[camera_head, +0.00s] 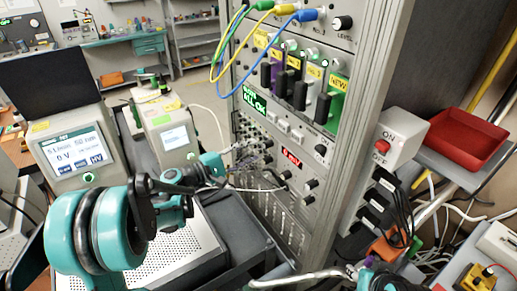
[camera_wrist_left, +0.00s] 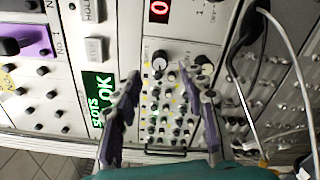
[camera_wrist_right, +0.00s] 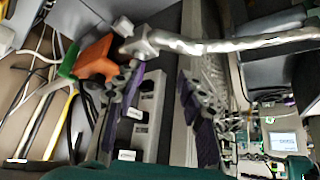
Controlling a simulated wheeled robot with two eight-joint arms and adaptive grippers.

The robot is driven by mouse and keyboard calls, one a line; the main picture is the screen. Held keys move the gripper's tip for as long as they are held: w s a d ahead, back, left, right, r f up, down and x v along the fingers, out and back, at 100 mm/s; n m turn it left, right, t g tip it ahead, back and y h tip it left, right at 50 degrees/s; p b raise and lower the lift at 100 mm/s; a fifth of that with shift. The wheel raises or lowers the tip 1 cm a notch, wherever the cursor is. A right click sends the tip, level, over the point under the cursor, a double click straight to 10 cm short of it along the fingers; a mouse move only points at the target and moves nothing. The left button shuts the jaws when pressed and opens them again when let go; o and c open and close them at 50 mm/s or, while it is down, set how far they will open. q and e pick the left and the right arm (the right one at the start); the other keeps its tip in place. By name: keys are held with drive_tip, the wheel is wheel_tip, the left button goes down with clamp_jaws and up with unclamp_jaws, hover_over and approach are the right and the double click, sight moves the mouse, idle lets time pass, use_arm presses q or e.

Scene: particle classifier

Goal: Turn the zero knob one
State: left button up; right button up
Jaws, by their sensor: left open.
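The instrument rack (camera_head: 345,90) stands upright in the middle of the head view. My left gripper (camera_head: 250,163) is in front of its middle panels. In the left wrist view, my left gripper (camera_wrist_left: 158,82) is open, and its fingers stand apart before a panel of small knobs. A black knob (camera_wrist_left: 159,63) with a white face shows between the fingertips, and another knob (camera_wrist_left: 204,67) lies by the right fingertip. I cannot read which one is zero knob one. No contact is visible. My right gripper (camera_wrist_right: 155,80) has its fingers apart, with nothing held between them.
A green OK display (camera_wrist_left: 98,90) is left of the knobs. A dark cable (camera_wrist_left: 240,80) hangs at their right. In the right wrist view, an orange part (camera_wrist_right: 95,58) and a silver hose (camera_wrist_right: 230,43) lie near the right fingers. A red tray (camera_head: 468,137) is at right.

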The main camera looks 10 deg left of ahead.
use_arm(q)
drive_tip(key=v, duration=0.7)
drive_tip(key=shift+s+a, duration=0.25)
drive_tip(key=shift+s, duration=0.05)
drive_tip(key=s+d+f+m+g+y, duration=0.5)
drive_tip(key=s+d, duration=0.3)
drive_tip(key=d, duration=0.1)
drive_tip(key=s+a+f+m+y, duration=0.2)
drive_tip(key=s+m+y, duration=0.2)
drive_tip(key=s, duration=0.3)
drive_tip(key=s+a+f+m+y, duration=0.2)
drive_tip(key=s+m+y, duration=0.1)
drive_tip(key=s, duration=0.4)
drive_tip(key=shift+f+m+g+y, duration=0.2)
drive_tip(key=shift+m+g+y, duration=0.1)
drive_tip(key=shift+m+y, duration=0.1)
